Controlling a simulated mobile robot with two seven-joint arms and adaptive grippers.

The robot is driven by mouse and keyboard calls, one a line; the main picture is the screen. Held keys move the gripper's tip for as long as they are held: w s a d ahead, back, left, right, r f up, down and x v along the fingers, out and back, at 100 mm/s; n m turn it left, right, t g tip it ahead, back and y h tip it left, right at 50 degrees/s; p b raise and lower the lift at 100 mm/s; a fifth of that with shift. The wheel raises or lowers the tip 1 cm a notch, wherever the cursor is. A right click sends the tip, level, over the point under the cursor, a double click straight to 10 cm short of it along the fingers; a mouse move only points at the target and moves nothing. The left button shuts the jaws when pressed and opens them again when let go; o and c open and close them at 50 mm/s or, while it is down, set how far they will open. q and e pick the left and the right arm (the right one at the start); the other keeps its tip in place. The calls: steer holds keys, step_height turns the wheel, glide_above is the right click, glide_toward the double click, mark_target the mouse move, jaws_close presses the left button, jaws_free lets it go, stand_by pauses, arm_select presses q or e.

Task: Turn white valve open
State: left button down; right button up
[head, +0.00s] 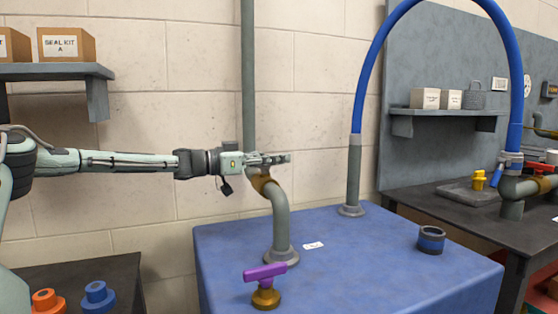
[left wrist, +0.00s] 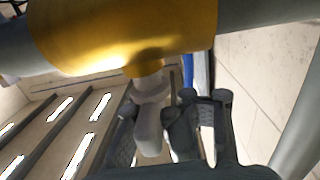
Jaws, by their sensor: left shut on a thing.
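The white valve has a brass body (head: 262,184) on a bent grey pipe (head: 280,220) that rises from a blue bench. In the left wrist view the brass body (left wrist: 125,35) fills the top, with the white handle (left wrist: 149,128) coming down from it between my fingers. My left gripper (head: 275,159) is at the top of the brass body, pointing right, and is shut on the white handle. In the head view the gripper hides the handle, so I cannot tell its angle there. My right gripper is not in view.
A purple-handled valve (head: 265,273) stands at the front of the blue bench (head: 360,265). A dark ring with a blue band (head: 431,240) and a white tag (head: 313,245) lie on it. A blue hose (head: 375,65) arches to the right. A vertical pipe (head: 248,70) stands behind my gripper.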

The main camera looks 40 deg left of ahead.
arm_select(q)
steer(key=shift+s+d+f, duration=0.1)
steer(key=shift+d+f, duration=0.15)
steer(key=shift+f, duration=0.15)
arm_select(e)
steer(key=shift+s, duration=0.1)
arm_select(q)
steer(key=shift+f+g, duration=0.1)
steer(key=shift+g, duration=0.2)
steer(key=shift+s+d+m+h+b, duration=0.1)
steer(key=shift+m+h+b, duration=0.3)
steer(key=shift+h, duration=0.2)
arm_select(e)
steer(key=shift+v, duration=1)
arm_select(q)
steer(key=shift+r, duration=0.2)
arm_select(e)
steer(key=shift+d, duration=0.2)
arm_select(q)
steer(key=shift+a+r, duration=0.3)
steer(key=c, duration=2.2)
jaws_free()
